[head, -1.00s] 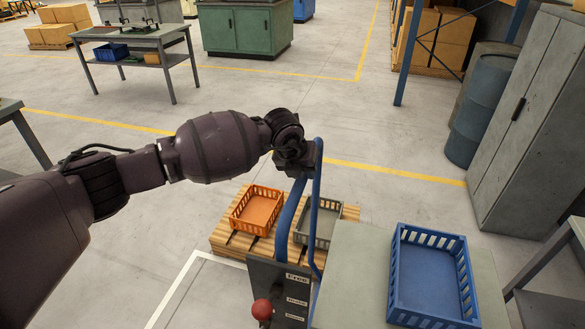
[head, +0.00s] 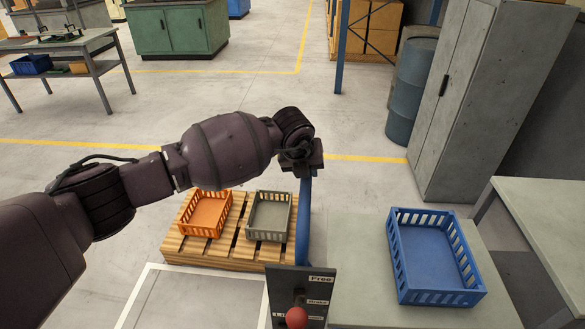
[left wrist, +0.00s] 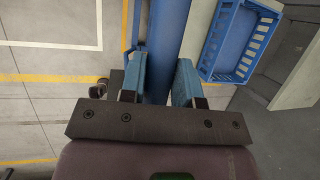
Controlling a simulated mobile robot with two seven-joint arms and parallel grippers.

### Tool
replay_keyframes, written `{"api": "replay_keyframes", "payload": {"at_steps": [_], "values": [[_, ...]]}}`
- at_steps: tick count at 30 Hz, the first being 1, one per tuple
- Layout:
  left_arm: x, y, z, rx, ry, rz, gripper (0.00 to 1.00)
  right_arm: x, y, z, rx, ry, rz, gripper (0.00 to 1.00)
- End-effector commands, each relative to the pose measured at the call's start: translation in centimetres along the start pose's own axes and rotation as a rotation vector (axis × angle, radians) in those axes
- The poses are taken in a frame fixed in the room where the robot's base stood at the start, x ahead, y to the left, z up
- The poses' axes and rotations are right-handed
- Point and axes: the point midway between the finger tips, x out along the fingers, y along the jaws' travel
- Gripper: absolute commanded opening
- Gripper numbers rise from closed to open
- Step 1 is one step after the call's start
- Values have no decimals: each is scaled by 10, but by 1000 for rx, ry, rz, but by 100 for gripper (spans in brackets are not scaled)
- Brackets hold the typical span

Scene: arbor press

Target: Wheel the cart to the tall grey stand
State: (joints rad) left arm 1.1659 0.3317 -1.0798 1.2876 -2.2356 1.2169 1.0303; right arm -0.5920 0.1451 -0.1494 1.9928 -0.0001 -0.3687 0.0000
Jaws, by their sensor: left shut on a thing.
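My left gripper (head: 301,165) is shut on the blue upright tube of the cart's handle (head: 304,215). In the left wrist view the tube (left wrist: 158,50) runs between the two blue finger pads of that gripper (left wrist: 160,78). Below the handle is a dark panel (head: 318,284) with Free and Brake labels and a lever with a red knob (head: 297,318). The cart's body is mostly out of view or hidden. No tall grey stand is clearly identifiable; a tall grey cabinet (head: 468,100) stands at the right. My right gripper is not in view.
A wooden pallet (head: 200,251) bears an orange crate (head: 207,213) and a grey crate (head: 268,216). A blue crate (head: 435,258) rests on a grey top (head: 360,285) right of the handle. A blue drum (head: 410,90) stands by the cabinet. Open floor (head: 230,105) lies beyond.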

Motion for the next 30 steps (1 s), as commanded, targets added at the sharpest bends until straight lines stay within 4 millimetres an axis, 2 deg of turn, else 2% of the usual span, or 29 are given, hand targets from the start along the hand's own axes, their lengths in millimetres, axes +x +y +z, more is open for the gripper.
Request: {"api": "replay_keyframes", "payload": {"at_steps": [1, 6, 16, 17, 21, 30], "values": [[0, -10, -2, 0, 0, -12, 0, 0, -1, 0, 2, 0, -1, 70], [1, -17, -2, -2, -1, -17, 0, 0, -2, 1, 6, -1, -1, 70], [0, -20, -3, -1, -1, -23, 0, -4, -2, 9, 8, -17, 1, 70], [-1, -20, -3, -1, -1, -23, 35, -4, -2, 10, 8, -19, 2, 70], [0, -19, -3, 0, -1, -22, 55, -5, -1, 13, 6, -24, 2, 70], [1, -18, -4, 2, 1, -19, 55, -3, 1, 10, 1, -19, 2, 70]]}}
